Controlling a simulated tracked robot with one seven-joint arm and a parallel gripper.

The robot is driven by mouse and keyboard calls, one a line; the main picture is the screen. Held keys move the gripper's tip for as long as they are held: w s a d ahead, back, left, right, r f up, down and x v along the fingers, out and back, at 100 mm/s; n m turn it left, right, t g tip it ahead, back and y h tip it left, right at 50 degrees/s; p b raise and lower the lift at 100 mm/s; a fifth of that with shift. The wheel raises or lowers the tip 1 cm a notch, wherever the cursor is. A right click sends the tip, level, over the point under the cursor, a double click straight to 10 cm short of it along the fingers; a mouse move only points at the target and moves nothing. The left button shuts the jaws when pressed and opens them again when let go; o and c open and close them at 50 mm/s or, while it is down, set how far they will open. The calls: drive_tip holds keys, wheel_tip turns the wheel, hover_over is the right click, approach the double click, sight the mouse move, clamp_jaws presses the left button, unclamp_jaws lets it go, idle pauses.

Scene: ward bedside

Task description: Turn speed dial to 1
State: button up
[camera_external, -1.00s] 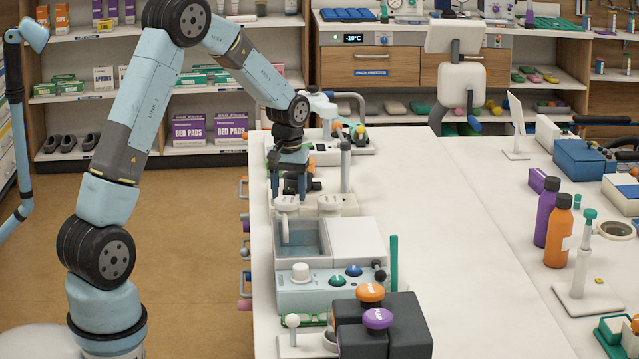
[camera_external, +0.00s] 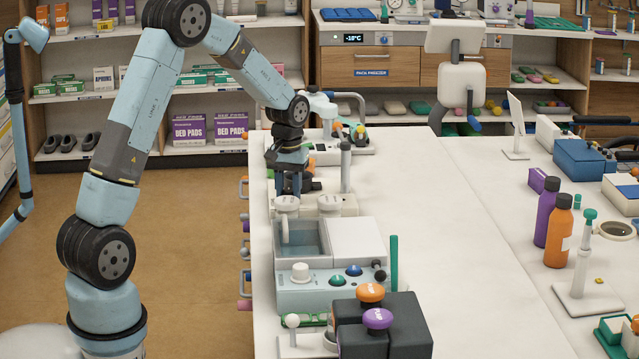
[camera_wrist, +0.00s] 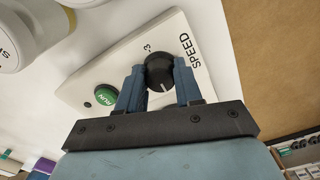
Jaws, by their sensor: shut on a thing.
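The speed dial (camera_wrist: 160,71) is a round black knob with a white pointer line, on a white panel (camera_wrist: 105,68) marked SPEED. In the wrist view, its line points down, towards my gripper's body. A "3" with a tick shows beside the dial; other marks, including any 1, are hidden or not readable. My gripper (camera_wrist: 159,80) is shut on the dial, with one blue finger on each side. In the external view, my gripper (camera_external: 291,186) points down at the bench's left edge, and the dial cannot be made out there.
A green RUN button (camera_wrist: 106,95) sits on the same panel, near the left finger. White round lids (camera_external: 287,203) stand close in front of my gripper. A water bath (camera_external: 302,240) is nearer the camera. The bench's middle (camera_external: 420,210) is clear.

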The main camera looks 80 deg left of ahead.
sight(288, 191)
drive_tip(key=m, duration=0.5)
drive_tip(key=shift+m, duration=0.4)
drive_tip(key=m, duration=0.4)
drive_tip(key=shift+a+m, duration=0.1)
drive_tip(key=shift+m, duration=0.3)
drive_tip(key=o, duration=1)
drive_tip(key=shift+o, duration=0.2)
drive_tip(key=shift+r, duration=0.1)
wheel_tip(288, 191, up, 14)
drive_tip(key=shift+f, duration=0.25)
